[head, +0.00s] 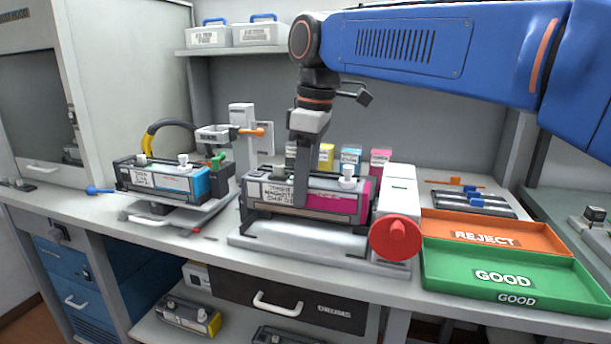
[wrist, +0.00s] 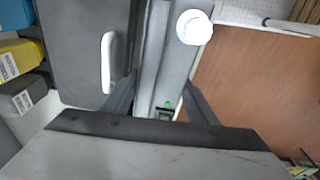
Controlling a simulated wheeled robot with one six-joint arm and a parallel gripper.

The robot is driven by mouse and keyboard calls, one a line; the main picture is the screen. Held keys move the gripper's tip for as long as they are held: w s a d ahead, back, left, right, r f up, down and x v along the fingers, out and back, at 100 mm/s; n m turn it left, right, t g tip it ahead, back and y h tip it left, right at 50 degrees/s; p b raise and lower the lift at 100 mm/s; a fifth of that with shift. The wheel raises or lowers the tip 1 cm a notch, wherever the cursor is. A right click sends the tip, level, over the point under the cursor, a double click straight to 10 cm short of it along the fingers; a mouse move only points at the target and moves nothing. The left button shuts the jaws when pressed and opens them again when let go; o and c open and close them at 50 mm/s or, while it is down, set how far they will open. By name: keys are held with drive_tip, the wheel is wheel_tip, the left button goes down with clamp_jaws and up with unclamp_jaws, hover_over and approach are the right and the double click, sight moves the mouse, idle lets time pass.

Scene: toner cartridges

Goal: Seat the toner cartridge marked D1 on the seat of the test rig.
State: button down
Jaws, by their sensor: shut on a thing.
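The toner cartridge marked D1 (head: 315,203) is dark grey with a magenta right end and a white label reading toner, magenta, chip D1. My gripper (head: 299,170) comes down from above and is shut on its top, left of the white knob. The cartridge is level, over the test rig (head: 310,247), a grey base with dark brackets and a red knob (head: 396,238). I cannot tell whether it rests on the seat or hangs just above it. In the wrist view, the cartridge top (wrist: 165,60) with a white knob lies between my gripper's fingers (wrist: 160,108).
A cyan cartridge (head: 165,180) sits on another stand at the left. An orange REJECT tray (head: 520,222) and a green GOOD tray (head: 590,285) lie at the right. Several small coloured boxes (head: 350,160) stand behind the rig. A blue-handled tool (head: 100,190) lies far left.

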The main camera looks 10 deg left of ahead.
sight(305, 209)
drive_tip(key=shift+f, duration=2.6)
drive_tip(key=shift+f, duration=0.5)
drive_tip(key=c, duration=0.7)
unclamp_jaws()
drive_tip(key=shift+o, duration=0.2)
